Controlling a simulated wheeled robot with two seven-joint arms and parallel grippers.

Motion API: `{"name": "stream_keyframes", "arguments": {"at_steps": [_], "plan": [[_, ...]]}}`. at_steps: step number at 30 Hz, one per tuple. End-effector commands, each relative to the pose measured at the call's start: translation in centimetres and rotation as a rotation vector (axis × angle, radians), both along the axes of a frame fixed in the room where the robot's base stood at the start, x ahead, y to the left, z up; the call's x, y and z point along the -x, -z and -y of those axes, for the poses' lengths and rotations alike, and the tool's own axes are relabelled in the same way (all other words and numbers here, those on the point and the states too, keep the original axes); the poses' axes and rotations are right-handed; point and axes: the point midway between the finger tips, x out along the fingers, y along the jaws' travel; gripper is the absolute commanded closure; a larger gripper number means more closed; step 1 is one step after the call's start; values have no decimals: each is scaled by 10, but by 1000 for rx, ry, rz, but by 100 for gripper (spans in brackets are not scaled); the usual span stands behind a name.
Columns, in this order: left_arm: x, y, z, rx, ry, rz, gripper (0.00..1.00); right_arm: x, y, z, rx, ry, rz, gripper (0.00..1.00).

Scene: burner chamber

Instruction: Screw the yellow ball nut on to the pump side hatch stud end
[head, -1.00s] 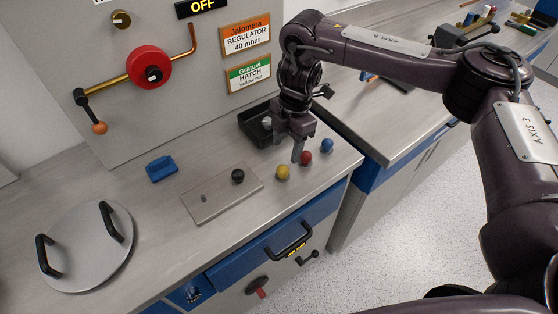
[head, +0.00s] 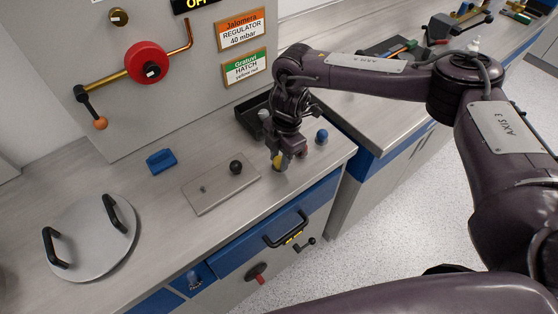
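The yellow ball nut (head: 278,161) is on the bench near its front edge, partly hidden by my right gripper (head: 279,163). The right gripper points down over it with the fingertips at the ball. Whether they are pressed on it I cannot tell. The hatch plate (head: 215,192) lies on the bench to the left. It has a short bare stud (head: 203,189) towards its left end and a black ball knob (head: 236,167) towards its right end. Which end is the pump side I cannot tell. My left gripper is not in view.
A blue ball (head: 321,136) stands right of the gripper. A dark tray (head: 249,122) is behind it. A blue block (head: 160,161) and a round lid with two black handles (head: 92,245) are on the left. The bench between block and plate is clear.

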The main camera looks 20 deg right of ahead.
Motion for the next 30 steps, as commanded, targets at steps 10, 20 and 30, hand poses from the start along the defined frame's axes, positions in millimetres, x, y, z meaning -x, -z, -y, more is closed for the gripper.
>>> {"name": "stream_keyframes", "arguments": {"at_steps": [10,20,30], "plan": [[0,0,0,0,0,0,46,0,-1,0,0,0,1,94],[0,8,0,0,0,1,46,-1,-25,-1,-2,0,4,94],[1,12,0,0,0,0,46,-2,-121,0,2,-2,11,94]]}}
